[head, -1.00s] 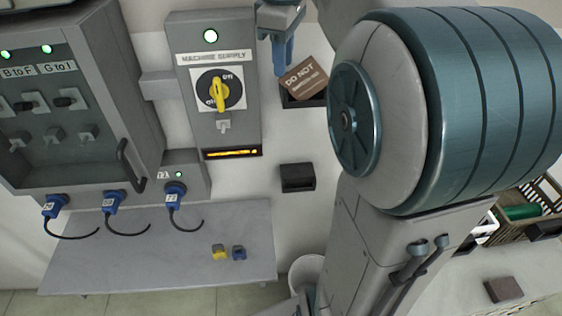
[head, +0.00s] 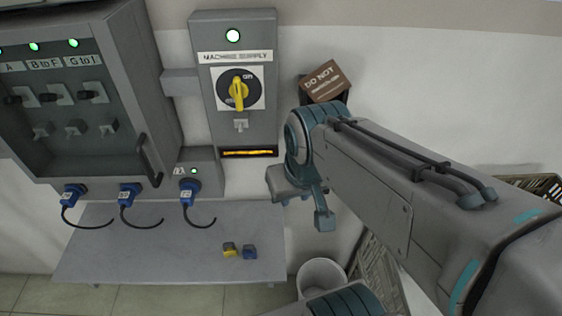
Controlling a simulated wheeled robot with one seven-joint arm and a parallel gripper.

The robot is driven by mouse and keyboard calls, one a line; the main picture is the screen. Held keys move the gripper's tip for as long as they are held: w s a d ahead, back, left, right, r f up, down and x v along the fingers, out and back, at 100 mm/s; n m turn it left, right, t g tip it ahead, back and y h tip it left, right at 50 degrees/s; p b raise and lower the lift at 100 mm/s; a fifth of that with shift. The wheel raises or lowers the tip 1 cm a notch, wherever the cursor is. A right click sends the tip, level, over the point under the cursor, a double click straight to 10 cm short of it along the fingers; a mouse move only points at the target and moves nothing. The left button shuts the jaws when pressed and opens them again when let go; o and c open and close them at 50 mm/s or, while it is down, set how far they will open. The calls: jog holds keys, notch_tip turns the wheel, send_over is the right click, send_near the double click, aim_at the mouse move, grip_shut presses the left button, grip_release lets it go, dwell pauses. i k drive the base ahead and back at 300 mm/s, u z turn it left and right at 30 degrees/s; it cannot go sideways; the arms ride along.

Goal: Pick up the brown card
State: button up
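The brown card (head: 327,80), with white lettering reading "DO NOT" and a smaller line too small to read, sits tilted in a dark holder (head: 303,91) on the wall, right of the machine supply box. My forearm covers part of the holder. My gripper (head: 302,205) is below the card, in front of the wall and above the right end of the grey shelf. It is apart from the card, and I see nothing held in it. Its fingers are partly hidden by its own body, so their opening is unclear.
The machine supply box (head: 205,100) has a yellow rotary switch (head: 238,92). A grey cabinet (head: 160,90) with blue plugs stands left. A yellow block (head: 230,249) and a blue block (head: 250,252) lie on the shelf (head: 160,250). A white bin (head: 322,272) stands below.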

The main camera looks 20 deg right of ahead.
aim_at(328, 82)
jog(key=k, duration=0.5)
jog(key=u, duration=1.75)
jog(key=i, duration=0.8)
jog(key=z, duration=2.8)
jog(key=i, duration=0.5)
jog(key=z, duration=0.1)
